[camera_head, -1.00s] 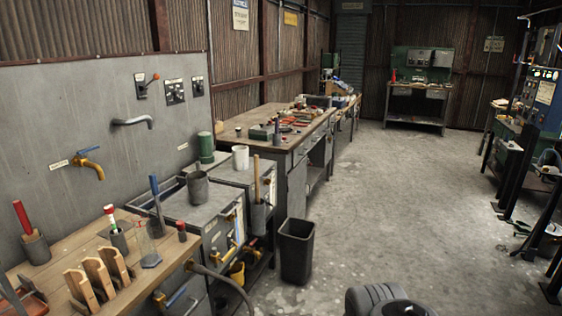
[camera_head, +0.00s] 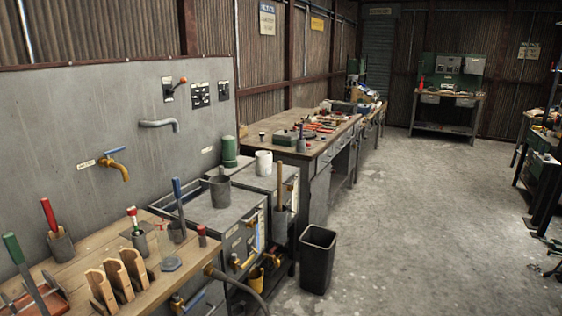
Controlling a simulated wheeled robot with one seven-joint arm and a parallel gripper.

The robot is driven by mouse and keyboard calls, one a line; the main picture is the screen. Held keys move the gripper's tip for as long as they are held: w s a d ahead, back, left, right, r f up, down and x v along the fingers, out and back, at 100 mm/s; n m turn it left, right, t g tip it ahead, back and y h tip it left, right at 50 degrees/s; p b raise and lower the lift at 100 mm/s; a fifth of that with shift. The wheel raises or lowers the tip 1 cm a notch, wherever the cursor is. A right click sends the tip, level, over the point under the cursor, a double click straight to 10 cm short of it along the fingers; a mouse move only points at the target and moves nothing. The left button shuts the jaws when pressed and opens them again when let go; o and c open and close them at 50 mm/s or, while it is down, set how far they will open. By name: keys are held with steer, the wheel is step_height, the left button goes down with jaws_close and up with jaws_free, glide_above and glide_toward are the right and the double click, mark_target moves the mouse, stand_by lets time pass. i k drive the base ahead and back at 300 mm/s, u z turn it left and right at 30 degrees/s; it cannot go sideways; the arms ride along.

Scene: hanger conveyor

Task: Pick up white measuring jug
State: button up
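A white cylindrical vessel (camera_head: 264,163), which looks like the white measuring jug, stands upright on the grey metal cabinet top (camera_head: 262,181) along the left wall. It is small in the picture, and I cannot make out a handle or spout. A green cylinder (camera_head: 229,151) stands just left of it and a grey cup (camera_head: 220,191) stands nearer, to its lower left. My gripper is not in view.
A wooden bench (camera_head: 88,246) with tool holders is at near left. A yellow-spouted tap (camera_head: 118,170) and a grey spout (camera_head: 160,124) jut from the wall panel. A black bin (camera_head: 317,262) stands before the cabinets. The concrete floor (camera_head: 420,220) to the right is clear.

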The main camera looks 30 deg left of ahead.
mark_target(263, 159)
steer(key=z, duration=0.05)
steer(key=i, duration=1.95)
steer(key=u, duration=0.65)
steer(key=i, duration=1.05)
steer(key=u, duration=1.6)
steer(key=i, duration=0.85)
steer(key=u, duration=0.75)
